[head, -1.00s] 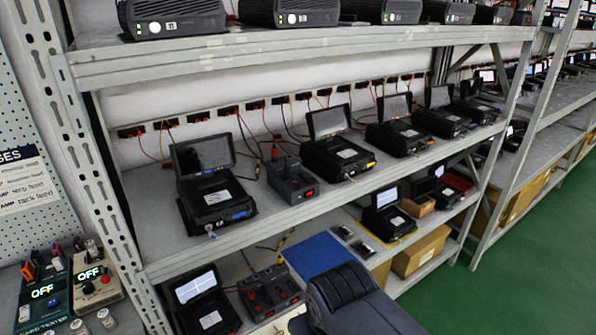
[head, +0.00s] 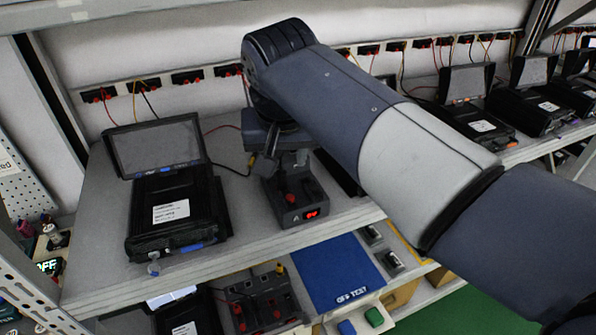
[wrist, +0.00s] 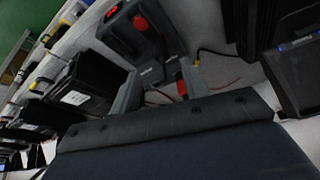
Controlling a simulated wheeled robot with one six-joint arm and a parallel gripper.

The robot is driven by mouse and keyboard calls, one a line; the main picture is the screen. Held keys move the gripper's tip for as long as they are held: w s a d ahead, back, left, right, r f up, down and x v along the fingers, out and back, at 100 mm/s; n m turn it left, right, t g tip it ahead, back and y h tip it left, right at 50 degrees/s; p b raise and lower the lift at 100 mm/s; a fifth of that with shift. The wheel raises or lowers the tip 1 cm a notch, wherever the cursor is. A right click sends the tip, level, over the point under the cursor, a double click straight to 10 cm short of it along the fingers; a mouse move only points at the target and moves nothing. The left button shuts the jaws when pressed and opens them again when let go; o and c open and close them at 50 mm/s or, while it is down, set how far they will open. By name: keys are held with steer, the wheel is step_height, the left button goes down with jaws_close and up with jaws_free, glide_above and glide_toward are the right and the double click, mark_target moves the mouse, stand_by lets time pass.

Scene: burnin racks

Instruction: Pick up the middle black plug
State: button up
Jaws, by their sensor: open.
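A grey tester box (head: 293,200) with red knobs and a lit red display stands on the middle shelf. My gripper (head: 282,160) hangs just above its rear part, and its fingertips are hard to make out there. In the wrist view my gripper (wrist: 158,82) is open, with its grey fingers apart around the rear of the tester box (wrist: 125,35). A small dark block lies between the fingers, and I cannot tell whether it is the middle black plug. A red plug (wrist: 182,88) shows close to one finger. Whether the fingers touch anything is unclear.
A black unit (head: 172,210) with a raised screen stands left of the tester. A yellow-black cable connector (head: 252,160) lies close beside my gripper. Wall sockets (head: 187,78) with thin wires run behind. A blue mat (head: 345,270) and another tester (head: 262,305) are on the shelf below.

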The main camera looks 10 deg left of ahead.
mark_target(281, 173)
steer(key=p+x, duration=0.1)
steer(key=x, duration=0.5)
steer(key=shift+a+f, duration=0.1)
steer(key=shift+f, duration=0.15)
steer(key=shift+s, duration=0.1)
steer(key=shift+c, duration=0.2)
steer(key=c, duration=0.8)
steer(key=shift+c, duration=0.3)
steer(key=shift+r, duration=0.1)
step_height(281, 173, up, 7)
steer(key=shift+f, duration=0.2)
steer(key=s+d+b, duration=0.2)
steer(key=s, duration=0.6)
steer(key=s+d+b, duration=0.2)
steer(key=s, duration=0.7)
steer(key=shift+s+d+r, duration=0.15)
steer(key=shift+s+d, duration=0.05)
steer(key=shift+d, duration=0.1)
